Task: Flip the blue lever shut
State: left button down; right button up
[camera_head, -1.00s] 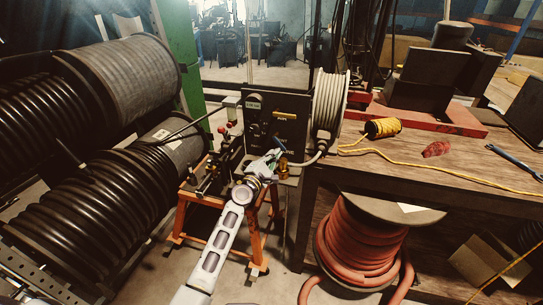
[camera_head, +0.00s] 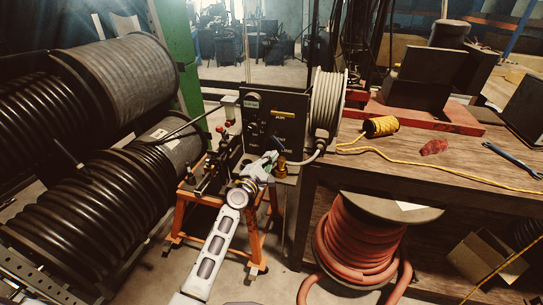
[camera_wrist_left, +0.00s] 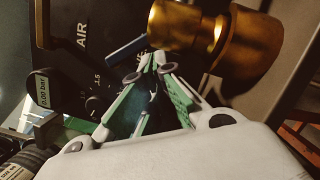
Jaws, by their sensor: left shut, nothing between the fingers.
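The blue lever (camera_wrist_left: 126,48) is a short blue bar at the black control panel (camera_head: 282,112), just beside the brass fitting. In the head view it is small, above the fingertips. My left gripper (camera_wrist_left: 153,61) is shut and empty, its green-sided fingers meeting just below the lever's right end. I cannot tell if they touch it. In the head view the left gripper (camera_head: 270,157) is low in front of the panel. The brass fitting (camera_wrist_left: 190,27) lies just past the fingertips. The lever's pivot is not clear. My right gripper is not in view.
The crimper's panel stands above an orange stand (camera_head: 180,215). A pale hose reel (camera_head: 328,105) and a wooden bench (camera_head: 420,170) are to the right. A gauge marked 0.00 bar (camera_wrist_left: 43,93) is left of the gripper. Large black hose drums (camera_head: 95,205) fill the left.

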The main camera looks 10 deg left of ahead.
pick_arm(q)
jog(key=v, duration=1)
dwell(0.3)
jog(key=shift+s, duration=0.1)
